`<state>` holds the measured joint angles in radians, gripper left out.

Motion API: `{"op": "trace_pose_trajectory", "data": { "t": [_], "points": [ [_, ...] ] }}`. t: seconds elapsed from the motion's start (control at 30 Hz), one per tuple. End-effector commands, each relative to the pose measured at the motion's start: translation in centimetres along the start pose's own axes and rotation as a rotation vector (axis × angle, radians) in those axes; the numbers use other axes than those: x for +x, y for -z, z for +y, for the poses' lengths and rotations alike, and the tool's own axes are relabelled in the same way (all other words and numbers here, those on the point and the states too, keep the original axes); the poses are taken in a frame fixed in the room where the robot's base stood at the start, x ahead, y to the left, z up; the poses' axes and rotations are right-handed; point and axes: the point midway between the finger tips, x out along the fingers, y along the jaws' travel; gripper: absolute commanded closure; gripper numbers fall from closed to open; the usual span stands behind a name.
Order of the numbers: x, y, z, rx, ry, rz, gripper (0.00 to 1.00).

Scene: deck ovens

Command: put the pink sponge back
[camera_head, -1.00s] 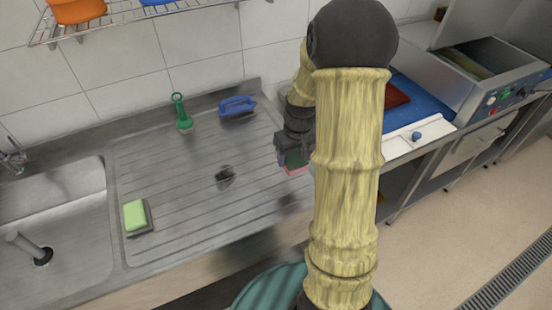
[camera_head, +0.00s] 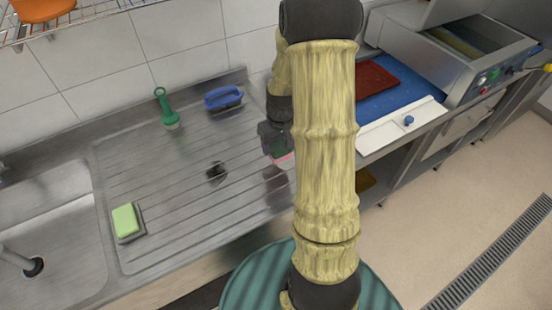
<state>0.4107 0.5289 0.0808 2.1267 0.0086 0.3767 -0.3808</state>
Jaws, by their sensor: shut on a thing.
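The pink sponge (camera_head: 284,158) shows as a small pink strip beneath my gripper (camera_head: 276,148), with a dark green part just above it. My gripper is shut on it and holds it over the right end of the ribbed steel drainboard (camera_head: 165,205). My arm hides much of the sponge and the gripper's right side. A clearance between the sponge and the steel cannot be judged well.
A green sponge (camera_head: 126,220) lies at the drainboard's left. A dark scourer (camera_head: 216,171) lies mid-board. A sink (camera_head: 50,215) is at left. A red board (camera_head: 376,80) lies right.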

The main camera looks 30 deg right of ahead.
Motion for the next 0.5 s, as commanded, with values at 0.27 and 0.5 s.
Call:
{"op": "trace_pose_trajectory", "data": {
  "t": [0.27,0.5],
  "points": [
    [2.8,-0.2,-0.1,-0.002,0.0,0.001,0.64],
    [2.9,-0.2,-0.4,-0.009,0.001,0.001,0.64]
  ]
}}
